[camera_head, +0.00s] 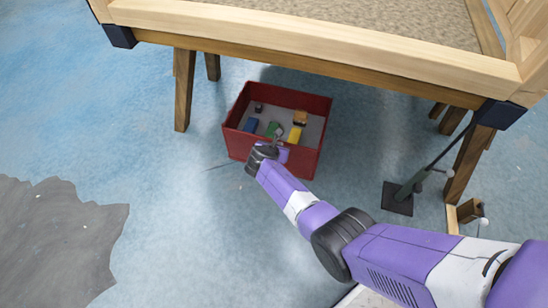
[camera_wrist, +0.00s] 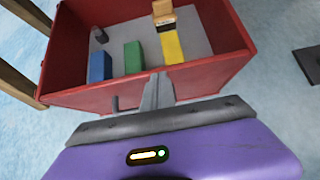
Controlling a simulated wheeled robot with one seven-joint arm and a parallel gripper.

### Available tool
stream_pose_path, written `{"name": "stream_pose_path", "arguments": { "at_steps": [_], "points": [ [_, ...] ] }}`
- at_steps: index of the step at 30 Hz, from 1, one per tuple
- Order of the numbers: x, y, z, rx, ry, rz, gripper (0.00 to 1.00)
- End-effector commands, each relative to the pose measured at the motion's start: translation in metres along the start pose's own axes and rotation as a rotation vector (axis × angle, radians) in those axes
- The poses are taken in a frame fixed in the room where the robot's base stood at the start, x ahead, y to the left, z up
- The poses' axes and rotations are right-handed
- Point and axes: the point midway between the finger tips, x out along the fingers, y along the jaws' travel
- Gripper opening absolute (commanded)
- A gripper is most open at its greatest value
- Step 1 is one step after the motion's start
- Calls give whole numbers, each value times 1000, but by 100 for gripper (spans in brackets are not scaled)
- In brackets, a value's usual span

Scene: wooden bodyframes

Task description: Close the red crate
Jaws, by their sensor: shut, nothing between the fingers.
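The red crate (camera_head: 304,160) stands on the floor under the edge of a wooden frame, open at the top, with several small items inside. In the wrist view the crate (camera_wrist: 219,79) fills the upper middle, and its near wall is close to my gripper. My gripper (camera_head: 279,140) reaches the crate's near side from the lower right. In the wrist view my gripper (camera_wrist: 158,88) is shut and empty, with its fingertips at the near rim. I cannot tell whether they touch it. No lid shows clearly in either view.
In the crate lie a blue block (camera_wrist: 100,66), a green block (camera_wrist: 133,57), a yellow block (camera_wrist: 172,47) and a tan item (camera_wrist: 163,11). A wooden frame (camera_head: 330,38) overhangs the crate. A dark stand (camera_head: 397,198) is at right. The floor at left is clear.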

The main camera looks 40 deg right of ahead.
Motion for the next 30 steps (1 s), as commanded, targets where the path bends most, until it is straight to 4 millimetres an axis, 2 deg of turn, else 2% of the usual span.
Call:
{"name": "stream_pose_path", "arguments": {
  "at_steps": [1,3,12,30],
  "points": [
    [12,-1,6,3,0,-3,0],
    [21,-1,14,3,0,-3,0],
    [47,-1,40,1,2,-2,0],
    [52,-1,48,2,-2,1,0]
  ]
}}
